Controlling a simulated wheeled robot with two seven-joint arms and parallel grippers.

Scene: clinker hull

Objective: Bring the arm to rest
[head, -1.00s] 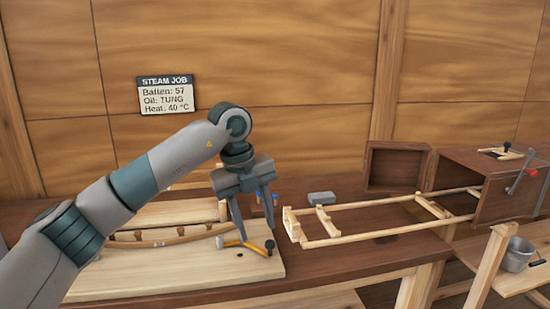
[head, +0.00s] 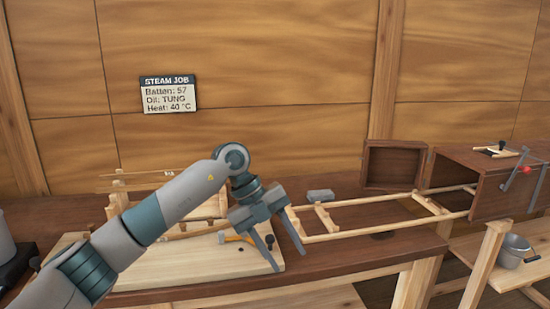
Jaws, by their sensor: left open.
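My left gripper (head: 286,258) points down and to the right, with its two fingers apart and nothing between them. It hangs in front of the right end of the pale wooden board (head: 180,279) and the left end of the wooden rail frame. My left arm crosses the board and hides part of what lies on it. My right gripper is not in view.
A wooden rail frame (head: 370,232) runs from an open wooden box (head: 476,187). A grey block (head: 320,195) lies on the bench behind. A metal bucket (head: 514,251) stands on the lower shelf at right. A sign (head: 168,94) hangs on the wall.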

